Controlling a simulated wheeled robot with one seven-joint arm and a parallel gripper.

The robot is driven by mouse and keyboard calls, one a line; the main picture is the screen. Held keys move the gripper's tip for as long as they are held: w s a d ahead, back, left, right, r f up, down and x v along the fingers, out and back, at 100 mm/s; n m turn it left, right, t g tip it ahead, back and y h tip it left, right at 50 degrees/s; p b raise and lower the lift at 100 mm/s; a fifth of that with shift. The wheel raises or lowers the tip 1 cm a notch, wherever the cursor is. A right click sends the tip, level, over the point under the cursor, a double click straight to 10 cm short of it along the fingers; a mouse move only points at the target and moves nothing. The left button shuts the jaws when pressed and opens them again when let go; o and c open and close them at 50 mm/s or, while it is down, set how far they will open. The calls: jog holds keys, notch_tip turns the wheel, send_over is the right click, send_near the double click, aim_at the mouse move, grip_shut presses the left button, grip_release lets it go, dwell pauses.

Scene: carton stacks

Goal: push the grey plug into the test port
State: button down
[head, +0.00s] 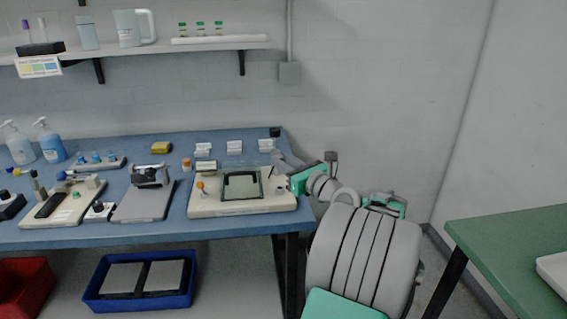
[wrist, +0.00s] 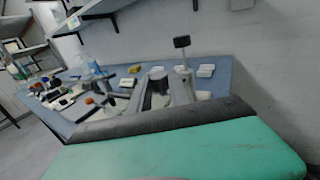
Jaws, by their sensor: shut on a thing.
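My gripper (head: 281,167) is over the right end of a beige device (head: 243,208) on the blue bench. In the wrist view my gripper (wrist: 160,82) shows its two grey fingers around a small dark grey piece, which looks like the grey plug (wrist: 158,90). In the head view the plug is too small and covered by my gripper to make out. The test port cannot be told apart in either view; my gripper covers part of the device's right end. Whether the plug touches the device cannot be told.
The blue bench (head: 150,238) also holds a grey scale (head: 143,203), a beige tray (head: 65,210), blue bottles (head: 52,142) and white blocks (head: 235,147). A black head on a post (wrist: 182,42) stands behind my fingers. A green table (head: 515,245) is at right.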

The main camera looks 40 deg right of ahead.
jog(key=shift+r+p, duration=0.15)
jog(key=shift+p, duration=0.15)
jog(key=shift+r+p, duration=0.15)
jog(key=shift+p, duration=0.3)
jog(key=b, duration=0.2)
send_over(284, 196)
jog(key=shift+f, duration=3.1)
jog(key=shift+p, duration=1.7)
jog(key=shift+f+b, duration=0.7)
jog(key=shift+f, duration=0.8)
jog(key=c, duration=1.1)
grip_release()
